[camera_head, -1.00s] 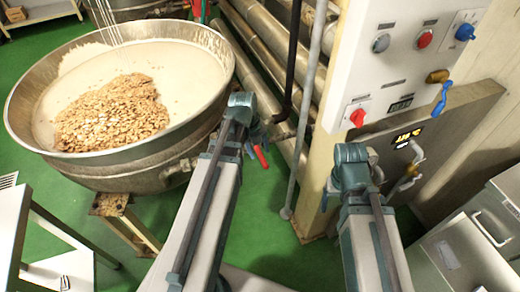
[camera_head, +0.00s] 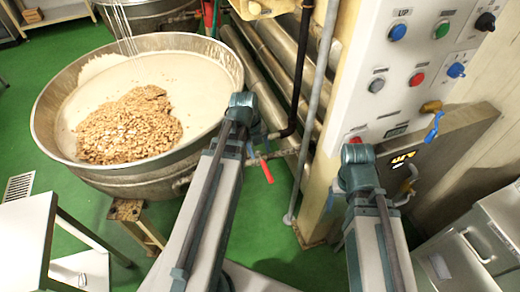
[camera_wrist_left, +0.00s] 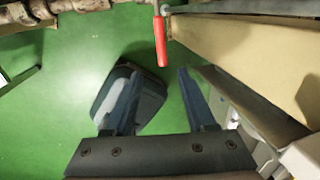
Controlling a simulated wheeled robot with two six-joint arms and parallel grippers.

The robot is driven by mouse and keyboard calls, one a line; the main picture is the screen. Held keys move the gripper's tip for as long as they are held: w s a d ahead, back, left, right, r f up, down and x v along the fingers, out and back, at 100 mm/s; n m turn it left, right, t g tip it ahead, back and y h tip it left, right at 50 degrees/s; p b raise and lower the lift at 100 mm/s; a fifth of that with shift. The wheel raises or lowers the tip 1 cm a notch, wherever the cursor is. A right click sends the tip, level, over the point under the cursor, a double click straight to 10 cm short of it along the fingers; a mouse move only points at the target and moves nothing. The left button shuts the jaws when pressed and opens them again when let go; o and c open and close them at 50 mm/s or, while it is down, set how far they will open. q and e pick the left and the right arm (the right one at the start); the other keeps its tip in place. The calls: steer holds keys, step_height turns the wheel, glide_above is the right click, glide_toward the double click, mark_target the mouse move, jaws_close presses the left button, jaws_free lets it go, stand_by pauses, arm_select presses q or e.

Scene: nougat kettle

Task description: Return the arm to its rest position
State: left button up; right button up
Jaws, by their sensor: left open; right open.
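My left arm (camera_head: 205,200) reaches up from the bottom of the head view, its bent joint (camera_head: 241,108) in front of the kettle's right rim. Its gripper is mostly hidden behind the arm there. In the left wrist view, the left gripper (camera_wrist_left: 157,92) has its two dark blue fingers apart, with nothing between them, above green floor. My right arm (camera_head: 375,230) stands to the right, its joint (camera_head: 357,165) in front of the control panel's lower part. Only a small blue sliver of the right gripper (camera_head: 329,203) shows beside it; the rest is hidden.
A large kettle (camera_head: 60,145) of pale mass and nuts stands left. A red lever (camera_head: 267,171), also in the left wrist view (camera_wrist_left: 160,42), hangs near the pipes (camera_head: 270,75). The control panel (camera_head: 400,85) and metal cabinets (camera_head: 480,235) stand right.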

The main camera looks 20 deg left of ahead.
arm_select(q)
steer(key=s+d+n+y, duration=0.1)
steer(key=s+d+n, duration=0.4)
steer(key=d+n, duration=0.4)
steer(key=s+d+n+g+y, duration=0.1)
steer(key=s+d+n, duration=0.3)
steer(key=d+n, duration=0.5)
steer(key=shift+s+d+f+n+g+y, duration=0.15)
steer(key=shift+s+d+n+g+y, duration=0.2)
steer(key=shift+n, duration=2.55)
steer(key=shift+a, duration=0.1)
